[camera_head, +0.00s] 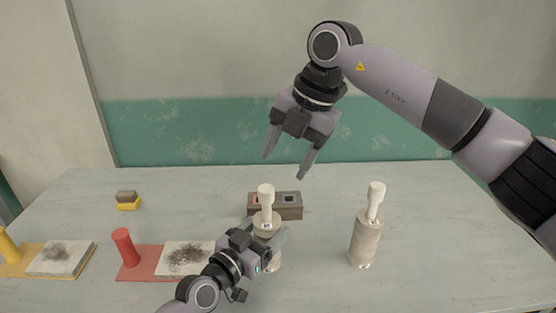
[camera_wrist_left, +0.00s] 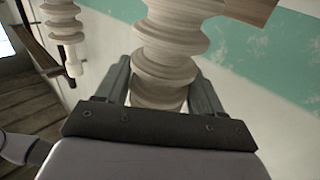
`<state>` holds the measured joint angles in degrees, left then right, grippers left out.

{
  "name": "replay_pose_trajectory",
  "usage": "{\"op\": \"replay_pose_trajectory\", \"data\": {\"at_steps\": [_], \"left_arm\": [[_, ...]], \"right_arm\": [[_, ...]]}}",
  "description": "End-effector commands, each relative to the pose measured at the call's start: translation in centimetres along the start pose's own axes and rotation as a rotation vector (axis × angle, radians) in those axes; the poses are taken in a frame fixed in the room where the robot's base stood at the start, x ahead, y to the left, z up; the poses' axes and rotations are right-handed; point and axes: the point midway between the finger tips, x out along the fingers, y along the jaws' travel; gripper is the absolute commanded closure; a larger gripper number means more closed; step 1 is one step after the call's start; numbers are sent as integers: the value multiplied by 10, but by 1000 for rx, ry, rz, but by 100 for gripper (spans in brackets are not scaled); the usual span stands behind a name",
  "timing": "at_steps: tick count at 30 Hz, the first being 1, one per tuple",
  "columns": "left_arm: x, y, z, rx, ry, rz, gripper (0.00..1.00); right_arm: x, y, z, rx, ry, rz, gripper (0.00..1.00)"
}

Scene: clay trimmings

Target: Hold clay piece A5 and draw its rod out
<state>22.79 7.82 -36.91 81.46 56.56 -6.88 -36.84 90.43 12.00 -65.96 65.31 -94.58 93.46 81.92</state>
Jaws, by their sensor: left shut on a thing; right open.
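Two pale clay pieces stand upright on the table, each with a white rod rising from its top. My left gripper (camera_head: 272,250) is shut around the left clay piece (camera_head: 266,226); in the left wrist view its fingers (camera_wrist_left: 160,85) flank the ridged piece (camera_wrist_left: 168,58). The left piece's rod (camera_head: 266,196) stands straight up. The other clay piece (camera_head: 365,240) is to the right, with its rod (camera_head: 375,200) tilted slightly; no gripper touches it. Both labels are too small to read. My right gripper (camera_head: 290,163) is open and empty, above and behind the left rod.
A grey-brown box (camera_head: 290,207) with small recesses is behind the held piece. At left are a red board with a red post (camera_head: 124,247), a yellow board with a post (camera_head: 9,246), and a yellow-and-brown block (camera_head: 128,201). The table's right side is clear.

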Motion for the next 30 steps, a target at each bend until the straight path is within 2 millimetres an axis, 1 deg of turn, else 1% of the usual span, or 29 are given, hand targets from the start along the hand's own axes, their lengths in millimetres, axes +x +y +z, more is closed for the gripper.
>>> {"op": "replay_pose_trajectory", "data": {"at_steps": [3, 9, 12, 15, 18, 23, 26, 30], "left_arm": [[0, 0, 0, -1, -1, 0, 88], [0, 0, 0, -1, -1, 0, 88], [0, 0, 0, -1, -1, 0, 88], [0, 0, 0, -1, -1, 0, 88], [0, 0, 0, -1, -1, 0, 88], [0, 0, 0, -1, -1, 0, 88], [0, 0, 0, -1, -1, 0, 88], [0, 0, 0, -1, -1, 0, 88]], "right_arm": [[3, 1, -6, -240, -45, -13, 37], [6, 3, -14, -637, -122, -46, 37], [6, 4, -17, -808, -156, -66, 37], [6, 5, -19, -944, -182, -85, 37], [5, 6, -21, -1038, -201, -100, 37], [8, 7, -21, -1106, -212, -112, 37], [16, 7, -20, -1112, -211, -113, 37], [38, 7, -15, -1111, -209, -113, 37]]}}
